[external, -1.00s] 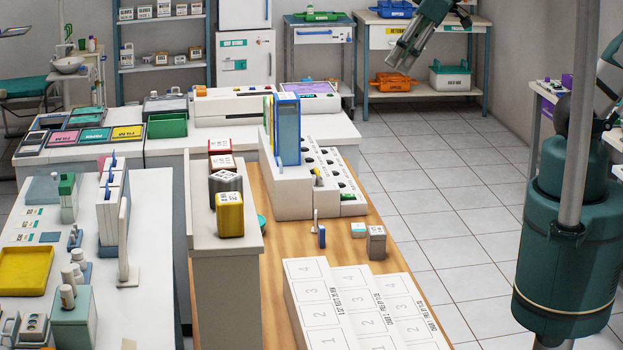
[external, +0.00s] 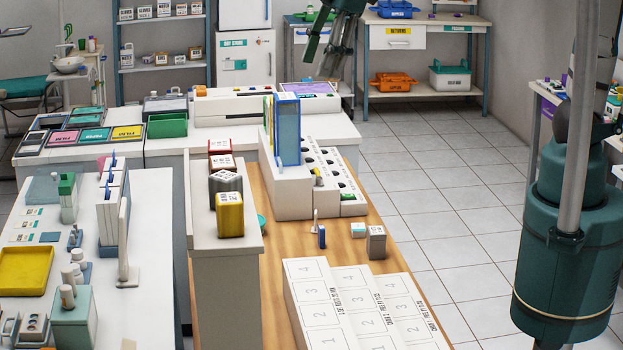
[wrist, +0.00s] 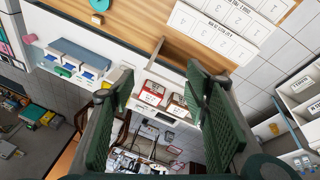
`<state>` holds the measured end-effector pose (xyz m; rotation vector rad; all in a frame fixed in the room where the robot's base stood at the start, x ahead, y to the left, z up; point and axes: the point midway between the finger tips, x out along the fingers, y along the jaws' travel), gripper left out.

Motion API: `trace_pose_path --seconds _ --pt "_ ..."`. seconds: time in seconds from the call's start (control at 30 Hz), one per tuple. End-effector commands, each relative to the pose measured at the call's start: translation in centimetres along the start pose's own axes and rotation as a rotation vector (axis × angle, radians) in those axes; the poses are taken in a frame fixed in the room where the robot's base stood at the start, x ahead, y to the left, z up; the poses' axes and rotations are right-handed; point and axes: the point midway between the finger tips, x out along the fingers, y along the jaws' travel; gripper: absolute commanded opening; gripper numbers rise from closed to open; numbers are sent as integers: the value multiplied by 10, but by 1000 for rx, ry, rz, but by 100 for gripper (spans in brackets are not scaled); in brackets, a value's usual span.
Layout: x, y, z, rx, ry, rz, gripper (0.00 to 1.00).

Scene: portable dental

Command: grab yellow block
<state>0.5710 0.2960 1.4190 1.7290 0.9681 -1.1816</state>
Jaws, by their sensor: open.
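The yellow block (external: 230,214), with a white printed label on top, stands at the near end of a narrow raised white shelf in the external view. A grey block (external: 225,184) and red blocks (external: 221,163) stand in a row behind it. My gripper (external: 322,52) is high at the top of the external view, empty and well apart from the yellow block. In the wrist view its two green ribbed fingers (wrist: 160,84) are spread wide. Red-and-white blocks (wrist: 151,93) show between them, farther off. I cannot pick out the yellow block in the wrist view.
A tall blue folder stand (external: 287,130) rises right of the block row. White numbered trays (external: 320,300) lie on the wooden table. A small grey block (external: 376,242) stands behind them. A yellow tray (external: 26,271) is on the left counter. Tiled floor is clear at right.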

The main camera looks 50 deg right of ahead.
Motion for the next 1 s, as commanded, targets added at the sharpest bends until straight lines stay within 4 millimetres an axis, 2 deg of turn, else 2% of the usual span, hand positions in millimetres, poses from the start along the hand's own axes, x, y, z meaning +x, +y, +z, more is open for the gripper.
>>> trace_pose_path --seconds 0.03,0.1,0.47,0.77,1.0 --pt "5 -4 -16 -43 -4 -12 46" --pt "10 -10 -34 -102 -11 -28 46" --pt "42 -54 -127 -409 -41 -109 46" --pt "72 -106 -200 -667 -60 -177 46" --pt "99 -159 -254 -873 -74 -232 46"
